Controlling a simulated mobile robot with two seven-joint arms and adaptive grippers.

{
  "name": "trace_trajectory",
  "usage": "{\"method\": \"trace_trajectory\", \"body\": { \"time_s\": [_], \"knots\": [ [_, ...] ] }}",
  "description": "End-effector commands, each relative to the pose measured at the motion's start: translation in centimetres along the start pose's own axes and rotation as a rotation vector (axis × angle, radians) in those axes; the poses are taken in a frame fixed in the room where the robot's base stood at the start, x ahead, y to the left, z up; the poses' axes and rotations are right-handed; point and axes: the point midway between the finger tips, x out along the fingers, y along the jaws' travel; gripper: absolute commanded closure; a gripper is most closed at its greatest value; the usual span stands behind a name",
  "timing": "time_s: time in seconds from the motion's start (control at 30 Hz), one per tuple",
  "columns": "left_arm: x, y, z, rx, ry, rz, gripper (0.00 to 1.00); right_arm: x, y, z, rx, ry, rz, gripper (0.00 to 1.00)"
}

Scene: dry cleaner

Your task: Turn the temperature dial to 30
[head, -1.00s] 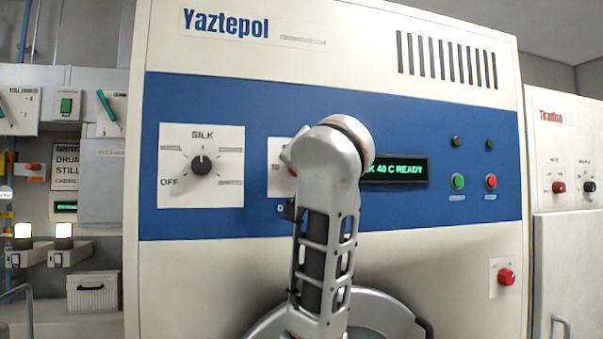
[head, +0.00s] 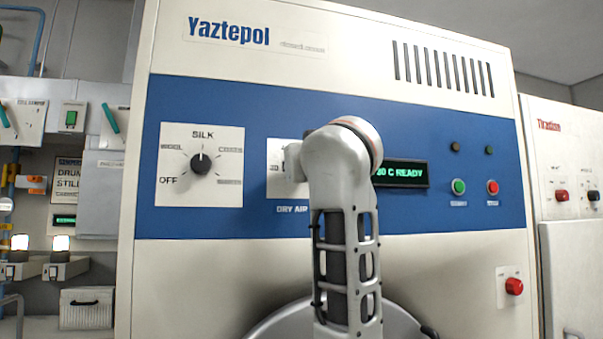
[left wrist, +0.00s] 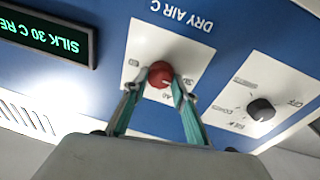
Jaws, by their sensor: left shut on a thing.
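The red temperature dial (left wrist: 160,73) sits on a white plate marked DRY AIR C in the left wrist view, which sees the panel upside down. My left gripper (left wrist: 157,84) has its teal fingers on both sides of the dial and is shut on it. In the head view my arm hides the dial and the fingers; only the left part of the dial's plate (head: 274,182) shows. The green display (head: 402,173) reads 30 C READY there, and the display in the left wrist view (left wrist: 46,33) reads SILK 30 C. My right gripper is not in view.
A black selector knob (head: 201,164) points to SILK, left of the dial plate. Right of the display are a green button (head: 459,186) and a red button (head: 492,187). A red knob (head: 513,286) sits lower right. A round door rim (head: 275,322) lies below.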

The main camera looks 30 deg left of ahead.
Motion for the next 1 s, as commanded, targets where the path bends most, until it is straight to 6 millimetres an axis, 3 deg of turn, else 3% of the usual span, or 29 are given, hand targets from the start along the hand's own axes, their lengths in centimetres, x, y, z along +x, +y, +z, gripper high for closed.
{"method": "trace_trajectory", "body": {
  "time_s": [0.67, 0.7, 0.77, 1.0],
  "knots": [
    [-0.03, 0.01, -0.01, -0.070, 0.006, -0.007, 0.94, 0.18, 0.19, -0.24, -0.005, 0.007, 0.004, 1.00],
    [-0.03, 0.01, -0.01, -0.070, 0.006, -0.007, 0.71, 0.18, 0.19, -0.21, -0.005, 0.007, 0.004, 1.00],
    [-0.03, 0.01, -0.01, -0.070, 0.006, -0.007, 0.56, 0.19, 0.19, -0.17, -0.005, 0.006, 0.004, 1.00],
    [-0.02, 0.00, -0.01, -0.068, 0.006, -0.007, 0.56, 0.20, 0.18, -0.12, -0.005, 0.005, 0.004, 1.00]
  ]
}}
